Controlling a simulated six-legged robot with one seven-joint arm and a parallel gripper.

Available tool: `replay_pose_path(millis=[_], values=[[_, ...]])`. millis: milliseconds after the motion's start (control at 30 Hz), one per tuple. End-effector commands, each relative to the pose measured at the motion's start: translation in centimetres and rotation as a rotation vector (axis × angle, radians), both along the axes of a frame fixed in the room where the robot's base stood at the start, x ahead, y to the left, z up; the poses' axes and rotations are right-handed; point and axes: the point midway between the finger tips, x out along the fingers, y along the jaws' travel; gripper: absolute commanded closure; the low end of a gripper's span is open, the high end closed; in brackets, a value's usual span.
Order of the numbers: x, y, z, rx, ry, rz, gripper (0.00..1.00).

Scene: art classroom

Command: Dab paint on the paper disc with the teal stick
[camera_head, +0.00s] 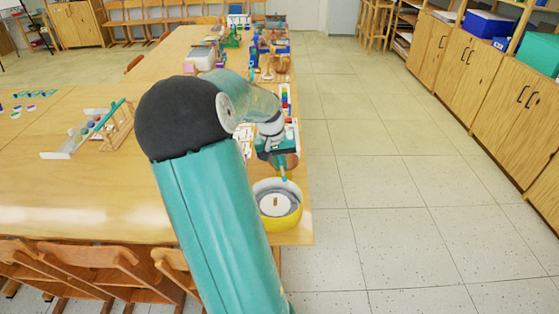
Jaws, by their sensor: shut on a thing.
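The paper disc (274,205) is white and lies inside a round yellow bowl (266,222) with a grey inside, near the table's right edge. A small brown mark shows near the middle of the disc. My gripper (282,163) is above the bowl, at the end of my teal arm. It is shut on the teal stick (284,174), whose short visible end points down toward the bowl. I cannot tell whether the tip touches the disc. The upper part of the stick is hidden by the gripper.
The wooden table (90,205) extends left and back, with a wooden rack (117,128) on it. Colored blocks (286,100) and other items stand behind my gripper. Chairs (75,262) line the front edge. Tiled floor (385,200) is free to the right, before the cabinets (475,70).

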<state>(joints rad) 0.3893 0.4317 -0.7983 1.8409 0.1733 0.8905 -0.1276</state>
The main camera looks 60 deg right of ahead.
Motion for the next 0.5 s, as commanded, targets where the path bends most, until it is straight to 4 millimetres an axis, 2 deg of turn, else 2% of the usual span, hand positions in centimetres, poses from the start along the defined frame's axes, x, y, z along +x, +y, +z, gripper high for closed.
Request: replay_pose_path(millis=[500], values=[[0.0,-0.2,-4.6,0.0,0.002,-0.002,1.0]])
